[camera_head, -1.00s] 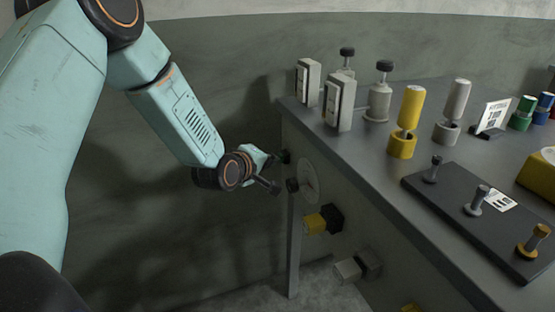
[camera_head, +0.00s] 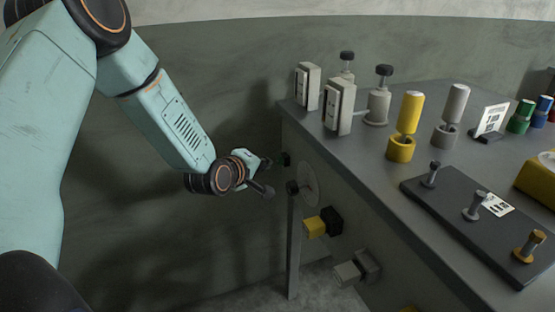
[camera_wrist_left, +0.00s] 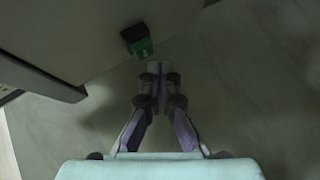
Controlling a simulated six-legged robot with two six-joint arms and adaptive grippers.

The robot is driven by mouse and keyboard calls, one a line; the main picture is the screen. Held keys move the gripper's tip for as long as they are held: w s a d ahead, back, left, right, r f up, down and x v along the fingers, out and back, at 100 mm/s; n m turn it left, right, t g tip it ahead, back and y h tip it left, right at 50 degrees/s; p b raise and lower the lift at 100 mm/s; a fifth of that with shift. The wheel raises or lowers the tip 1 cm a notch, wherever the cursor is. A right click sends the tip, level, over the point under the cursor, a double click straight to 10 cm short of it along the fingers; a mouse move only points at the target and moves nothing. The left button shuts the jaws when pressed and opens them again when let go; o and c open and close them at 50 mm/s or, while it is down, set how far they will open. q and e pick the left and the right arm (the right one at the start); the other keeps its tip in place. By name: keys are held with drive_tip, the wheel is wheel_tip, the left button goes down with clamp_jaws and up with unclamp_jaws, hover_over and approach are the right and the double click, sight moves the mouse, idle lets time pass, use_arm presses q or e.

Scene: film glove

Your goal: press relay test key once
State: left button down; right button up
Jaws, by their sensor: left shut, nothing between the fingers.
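A green key with a black base (camera_head: 284,159) sticks out of the bench's side near its far left corner. It also shows in the left wrist view (camera_wrist_left: 143,47). I cannot read a label that says which key is the relay test key. My left gripper (camera_head: 267,162) is shut and empty, just left of the green key in the head view. In the left wrist view its fingertips (camera_wrist_left: 159,68) are together, below and right of the green key, with a small gap seen between them. My right gripper is not in view.
On the same side are a round disc (camera_head: 308,184), a yellow key (camera_head: 315,227) and a pale grey key (camera_head: 347,273). The bench top (camera_head: 350,170) carries switches, yellow and grey handles and a black board (camera_head: 450,208) with three posts. Left of the bench is open.

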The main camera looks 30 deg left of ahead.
use_arm(q)
drive_tip(key=s+a+p, duration=0.3)
drive_tip(key=shift+s+a, duration=0.15)
drive_tip(key=shift+s, duration=0.25)
idle(0.4)
idle(0.6)
